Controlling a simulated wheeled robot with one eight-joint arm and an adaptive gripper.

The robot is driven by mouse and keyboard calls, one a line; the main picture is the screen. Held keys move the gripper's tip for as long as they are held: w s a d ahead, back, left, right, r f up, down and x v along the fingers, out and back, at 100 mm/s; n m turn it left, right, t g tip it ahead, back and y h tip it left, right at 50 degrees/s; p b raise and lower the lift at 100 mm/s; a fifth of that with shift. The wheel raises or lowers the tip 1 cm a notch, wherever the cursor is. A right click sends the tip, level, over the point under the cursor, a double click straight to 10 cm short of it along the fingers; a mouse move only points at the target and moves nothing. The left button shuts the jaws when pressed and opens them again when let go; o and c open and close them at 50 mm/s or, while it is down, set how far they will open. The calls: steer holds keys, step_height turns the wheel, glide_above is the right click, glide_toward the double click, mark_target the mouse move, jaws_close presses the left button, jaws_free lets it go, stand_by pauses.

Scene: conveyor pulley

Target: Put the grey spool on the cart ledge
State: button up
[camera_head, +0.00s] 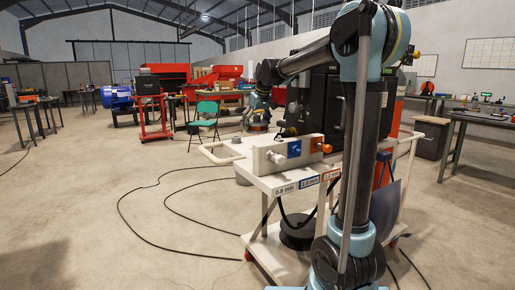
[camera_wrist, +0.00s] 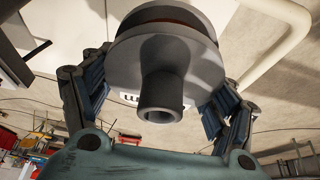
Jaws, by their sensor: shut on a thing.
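The grey spool (camera_wrist: 165,58) fills the upper middle of the wrist view, with its hollow hub toward the camera. My gripper (camera_wrist: 156,92) has one finger on each side of the spool's wide flange and is shut on it. In the head view, the white cart (camera_head: 262,183) stands in the centre. Its front ledge carries labels, one reading 0.8 mm. On the cart is a pale block with a white spool (camera_head: 277,157), a blue spool (camera_head: 294,149) and an orange spool (camera_head: 323,147). I cannot make out my fingertips in the head view.
A white rail (camera_wrist: 283,45) curves close beside the spool in the wrist view. A grey cylinder (camera_head: 242,172) shows at the cart's left end. Black cables (camera_head: 160,232) cross the floor. A green chair (camera_head: 206,113) stands behind. The floor at left is mostly free.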

mark_target(260, 122)
steer(key=shift+d+f, duration=0.1)
steer(key=shift+f, duration=4.25)
steer(key=o, duration=1.7)
steer(key=shift+c, duration=0.2)
steer(key=v, duration=1.2)
